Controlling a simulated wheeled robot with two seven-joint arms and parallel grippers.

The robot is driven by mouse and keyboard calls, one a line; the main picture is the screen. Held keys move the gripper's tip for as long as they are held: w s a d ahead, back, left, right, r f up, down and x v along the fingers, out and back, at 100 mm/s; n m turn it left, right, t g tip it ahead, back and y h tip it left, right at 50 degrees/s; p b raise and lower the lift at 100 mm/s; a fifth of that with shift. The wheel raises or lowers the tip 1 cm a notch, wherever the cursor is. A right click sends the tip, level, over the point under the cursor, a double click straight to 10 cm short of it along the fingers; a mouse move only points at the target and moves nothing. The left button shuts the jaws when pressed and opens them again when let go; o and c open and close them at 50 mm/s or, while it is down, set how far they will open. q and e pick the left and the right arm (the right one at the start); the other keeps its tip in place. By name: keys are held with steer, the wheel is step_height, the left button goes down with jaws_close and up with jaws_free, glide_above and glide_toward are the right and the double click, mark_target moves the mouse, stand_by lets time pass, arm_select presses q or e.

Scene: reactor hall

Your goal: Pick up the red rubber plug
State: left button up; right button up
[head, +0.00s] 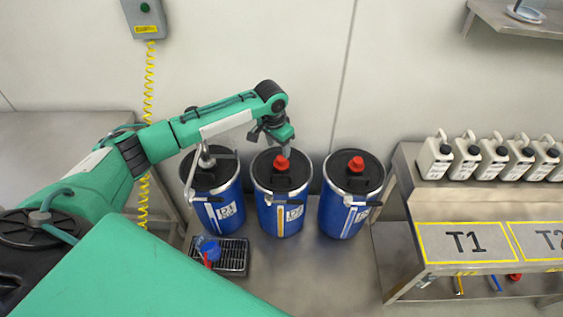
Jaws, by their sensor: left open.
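Three blue drums with black lids stand in a row. A red plug (281,163) sits upright on the lid of the middle drum (264,212). A second red plug (356,164) sits on the lid of the right drum (333,214). My left gripper (286,151) is open and points down, right at the top of the middle drum's plug. It covers a little of that plug, and I cannot tell whether the fingers touch it. My right gripper is not in view.
The left drum (226,213) carries a metal fitting (206,157). A black grated tray (234,258) with a blue item (210,250) lies in front. A steel bench (425,203) with several white jugs and marked areas stands right. A yellow coiled cable (148,95) hangs at left.

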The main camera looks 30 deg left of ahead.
mark_target(281, 158)
arm_select(q)
steer(key=f, duration=0.3)
steer(key=f+p, duration=0.1)
steer(key=shift+w+d+f, duration=0.3)
steer(key=shift+w, duration=0.05)
steer(key=shift+f, duration=0.25)
steer(key=c, duration=1)
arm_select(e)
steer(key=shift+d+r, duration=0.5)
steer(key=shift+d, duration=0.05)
